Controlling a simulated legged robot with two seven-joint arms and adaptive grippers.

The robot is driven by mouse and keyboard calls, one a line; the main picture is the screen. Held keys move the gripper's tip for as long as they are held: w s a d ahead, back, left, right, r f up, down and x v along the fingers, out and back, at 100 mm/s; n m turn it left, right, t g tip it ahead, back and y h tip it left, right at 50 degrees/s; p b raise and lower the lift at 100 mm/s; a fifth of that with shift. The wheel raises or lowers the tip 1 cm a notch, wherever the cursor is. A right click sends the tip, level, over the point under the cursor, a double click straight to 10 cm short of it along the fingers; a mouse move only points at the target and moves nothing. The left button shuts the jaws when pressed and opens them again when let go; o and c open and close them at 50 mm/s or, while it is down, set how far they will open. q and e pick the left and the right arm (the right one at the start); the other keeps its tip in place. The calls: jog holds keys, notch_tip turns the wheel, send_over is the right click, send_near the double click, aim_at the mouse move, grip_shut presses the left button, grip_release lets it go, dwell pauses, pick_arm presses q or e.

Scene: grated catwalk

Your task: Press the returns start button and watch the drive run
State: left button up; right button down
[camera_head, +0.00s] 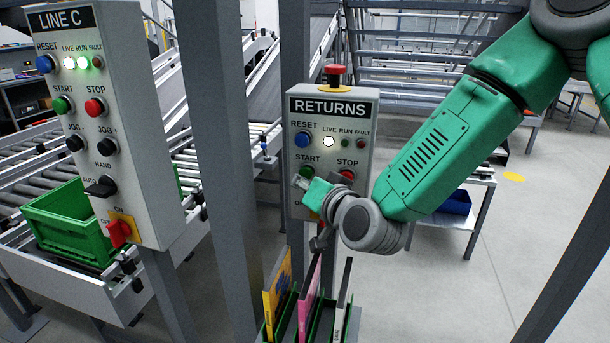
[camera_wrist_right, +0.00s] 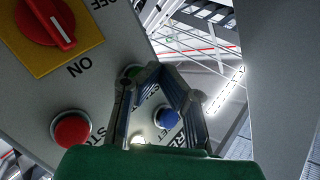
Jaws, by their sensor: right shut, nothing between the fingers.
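The returns panel (camera_head: 329,111) is a grey box on a post, with a red mushroom button (camera_head: 335,72) on top. Its green START button (camera_head: 307,171) sits left of the red STOP button (camera_head: 347,175). The LIVE lamp (camera_head: 328,141) glows white; the RUN lamp (camera_head: 345,142) looks unlit. My right gripper (camera_head: 300,183) is shut and empty, in front of the panel just below START. In the right wrist view its fingertips (camera_wrist_right: 155,70) lie beside START (camera_wrist_right: 130,71), which they partly cover. I cannot tell whether they touch it. My left gripper is not in view.
The LINE C panel (camera_head: 105,130) stands at left with its LIVE and RUN lamps lit. A grey upright (camera_head: 222,150) stands between the panels. A green tote (camera_head: 68,222) sits on rollers at left. A rack of upright books (camera_head: 305,305) is below my right gripper.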

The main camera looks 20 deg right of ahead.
jog(key=shift+a, duration=0.1)
jog(key=shift+w+d+r, duration=0.1)
jog(key=shift+w+d, duration=0.2)
jog(key=shift+d, duration=0.1)
jog(key=shift+w+d, duration=0.35)
jog(key=shift+w, duration=0.3)
dwell(1.1)
jog(key=shift+s+a, duration=0.7)
jog(key=shift+s, duration=0.3)
